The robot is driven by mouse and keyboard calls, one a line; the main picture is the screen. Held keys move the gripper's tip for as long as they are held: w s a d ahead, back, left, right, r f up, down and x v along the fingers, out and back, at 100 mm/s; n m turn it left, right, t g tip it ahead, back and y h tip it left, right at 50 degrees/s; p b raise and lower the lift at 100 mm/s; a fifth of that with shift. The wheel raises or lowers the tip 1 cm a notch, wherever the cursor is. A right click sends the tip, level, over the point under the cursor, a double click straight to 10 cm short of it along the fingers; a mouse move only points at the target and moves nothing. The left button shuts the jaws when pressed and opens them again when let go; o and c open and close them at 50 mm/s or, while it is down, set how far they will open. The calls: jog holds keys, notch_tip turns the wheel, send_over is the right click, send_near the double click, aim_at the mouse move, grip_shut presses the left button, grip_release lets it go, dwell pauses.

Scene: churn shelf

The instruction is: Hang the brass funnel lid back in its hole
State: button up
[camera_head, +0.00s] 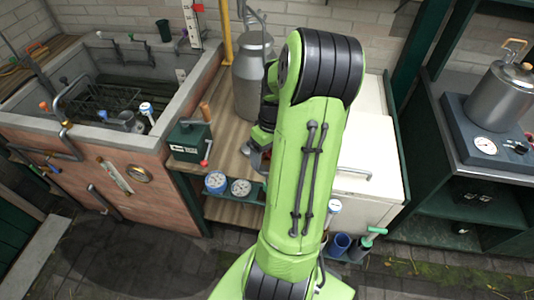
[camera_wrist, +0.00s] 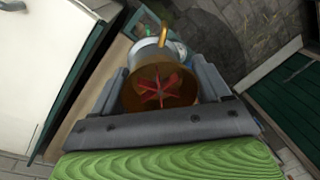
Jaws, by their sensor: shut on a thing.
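In the wrist view, my gripper (camera_wrist: 162,72) is shut on a round brass-brown piece (camera_wrist: 134,98) with a red star-shaped part in its face. I cannot tell for sure whether this is the brass funnel lid. A silvery body and a gold-coloured loop (camera_wrist: 163,36) show just beyond it. In the head view, my gripper (camera_head: 259,158) is mostly hidden behind my green arm, low in front of the tall metal churn (camera_head: 253,85) and right of a dark green box. I cannot make out the lid's hole in either view.
The dark green box (camera_head: 190,140) with a red-knobbed crank stands on the wooden shelf (camera_head: 223,118). Two dials (camera_head: 241,187) sit below its front edge. A brick-fronted basin (camera_head: 140,185) is at left, a white cabinet (camera_head: 372,150) at right. Paved floor lies in front.

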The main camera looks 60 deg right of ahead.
jog(key=shift+f, duration=0.1)
jog(key=shift+f+b, duration=3.45)
jog(key=shift+f, duration=0.9)
jog(key=shift+f+b, duration=2.95)
jog(key=shift+f, duration=0.75)
jog(key=shift+f+b, duration=0.5)
jog(key=shift+f, duration=0.1)
jog(key=o, duration=1.4)
jog(key=shift+c, duration=0.2)
jog(key=shift+s+d+r+p, duration=0.1)
jog(key=shift+d+r+p, duration=0.1)
jog(key=shift+r+p, duration=1.2)
jog(key=shift+d+r+p, duration=0.2)
jog(key=shift+r+p, duration=0.95)
jog(key=shift+r, duration=0.4)
jog(key=shift+s+d+r+p, duration=0.1)
jog(key=shift+d+r+p, duration=0.1)
jog(key=shift+r+p, duration=1.2)
jog(key=shift+r, duration=0.1)
